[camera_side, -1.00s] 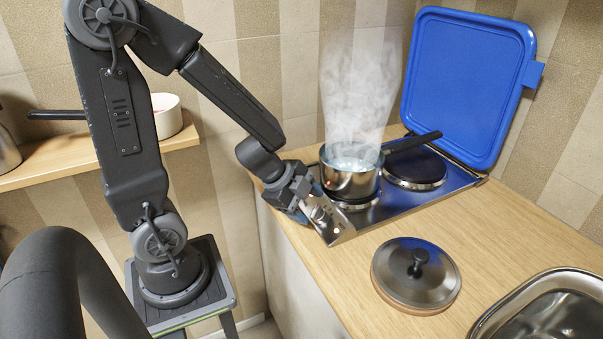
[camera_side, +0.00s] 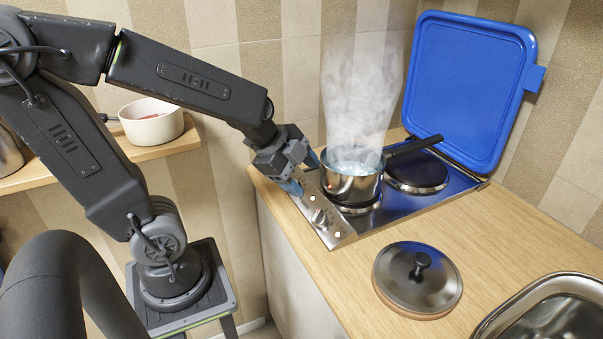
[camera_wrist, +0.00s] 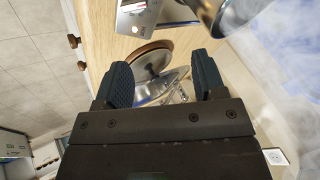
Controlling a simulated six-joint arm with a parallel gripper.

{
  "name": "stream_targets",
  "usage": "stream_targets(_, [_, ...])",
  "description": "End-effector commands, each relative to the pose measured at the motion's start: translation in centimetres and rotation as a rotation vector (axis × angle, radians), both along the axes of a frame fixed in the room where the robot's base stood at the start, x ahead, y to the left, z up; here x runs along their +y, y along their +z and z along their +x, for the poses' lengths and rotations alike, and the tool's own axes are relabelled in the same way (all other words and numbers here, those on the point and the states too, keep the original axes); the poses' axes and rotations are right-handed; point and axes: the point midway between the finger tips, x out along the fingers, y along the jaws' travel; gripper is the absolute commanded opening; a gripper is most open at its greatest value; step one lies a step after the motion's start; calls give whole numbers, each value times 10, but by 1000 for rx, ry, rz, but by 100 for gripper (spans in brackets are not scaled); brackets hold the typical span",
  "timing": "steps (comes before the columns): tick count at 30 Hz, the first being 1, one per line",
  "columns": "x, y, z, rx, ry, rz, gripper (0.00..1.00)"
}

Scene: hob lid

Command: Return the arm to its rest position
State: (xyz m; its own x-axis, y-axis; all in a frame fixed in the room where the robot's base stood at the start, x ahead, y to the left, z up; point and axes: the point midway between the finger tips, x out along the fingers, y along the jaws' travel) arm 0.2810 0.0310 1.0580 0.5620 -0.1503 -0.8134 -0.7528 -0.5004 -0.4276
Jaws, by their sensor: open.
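My gripper (camera_side: 302,174) is above the left end of the hob's control panel (camera_side: 322,212) in the side view. In the wrist view my gripper (camera_wrist: 160,82) has its two dark fingers apart with nothing held between them. A steel pot (camera_side: 350,185) stands on the front burner with bubbling water and steam rising from it. It also shows in the wrist view (camera_wrist: 228,14).
The blue hob lid (camera_side: 468,85) stands raised behind the hob. A pot lid (camera_side: 417,275) lies on the wooden worktop (camera_side: 480,235) near the sink (camera_side: 550,315). A white pan (camera_side: 152,122) sits on the left shelf (camera_side: 90,165). Lights glow on the panel.

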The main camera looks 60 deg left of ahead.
Motion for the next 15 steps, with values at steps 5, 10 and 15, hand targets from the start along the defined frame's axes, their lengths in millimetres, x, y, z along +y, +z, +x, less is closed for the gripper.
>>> stream_targets(5, [0, 0, 0, 1, 0, 0, 64])
stream_targets(10, [-2, 2, 2, -24, 6, -12, 64])
stream_targets(15, [-12, 21, 16, -192, 70, -80, 64])
